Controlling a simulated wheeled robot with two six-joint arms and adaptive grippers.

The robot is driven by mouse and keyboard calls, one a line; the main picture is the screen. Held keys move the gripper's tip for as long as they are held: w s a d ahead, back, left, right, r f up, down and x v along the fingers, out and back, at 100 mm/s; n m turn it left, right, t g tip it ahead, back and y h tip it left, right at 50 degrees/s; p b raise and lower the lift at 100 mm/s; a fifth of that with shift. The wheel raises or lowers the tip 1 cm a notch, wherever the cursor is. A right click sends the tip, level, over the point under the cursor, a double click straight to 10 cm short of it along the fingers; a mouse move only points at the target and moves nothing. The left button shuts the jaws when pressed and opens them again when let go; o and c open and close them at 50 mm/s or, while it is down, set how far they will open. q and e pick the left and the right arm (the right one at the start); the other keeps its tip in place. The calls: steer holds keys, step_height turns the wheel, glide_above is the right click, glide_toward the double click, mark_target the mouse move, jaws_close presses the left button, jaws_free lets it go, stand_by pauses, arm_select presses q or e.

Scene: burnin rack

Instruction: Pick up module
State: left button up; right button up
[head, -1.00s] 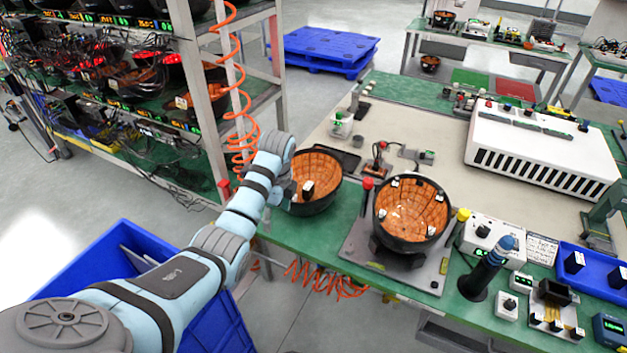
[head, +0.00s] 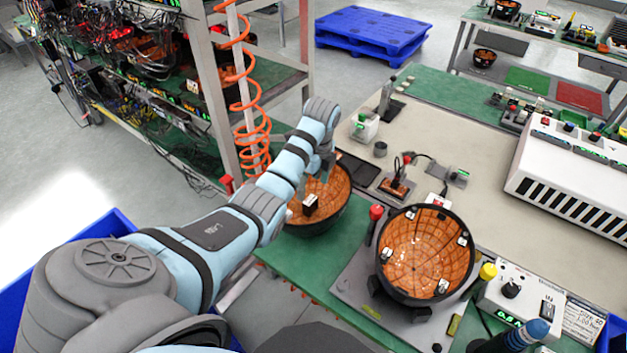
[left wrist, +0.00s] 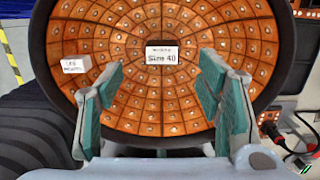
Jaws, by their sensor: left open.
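A black bowl-shaped module with an orange tiled inside (head: 335,205) sits on the green left edge of the bench. In the left wrist view its orange inside (left wrist: 150,115) fills most of the picture, with a white "Size 40" label and a small white block in it. My left gripper (head: 325,172) is over the far part of this bowl. In the left wrist view its two teal fingers (left wrist: 160,110) are apart with nothing gripped between them. A second such bowl (head: 425,250) rests tilted in a grey fixture to the right. My right gripper is not in view.
The grey fixture plate (head: 352,300) has a red knob (head: 376,212) and a yellow knob (head: 487,271). An orange coiled hose (head: 243,105) hangs by the rack post at left. A white slotted unit (head: 580,165) stands at right. The beige mat (head: 450,135) has free room.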

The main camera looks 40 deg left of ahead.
mark_target(311, 200)
arm_select(q)
steer(key=f, duration=0.3)
steer(key=f+b, duration=0.1)
steer(key=f, duration=0.4)
steer(key=shift+w+a+f+b, duration=0.2)
steer(key=shift+a+f+b, duration=0.05)
steer(key=shift+f+b, duration=0.1)
steer(key=shift+s+r, duration=0.1)
steer(key=shift+s, duration=0.05)
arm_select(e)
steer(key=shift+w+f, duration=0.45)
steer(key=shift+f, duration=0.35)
arm_select(q)
steer(key=shift+c, duration=1.2)
steer(key=c, duration=1)
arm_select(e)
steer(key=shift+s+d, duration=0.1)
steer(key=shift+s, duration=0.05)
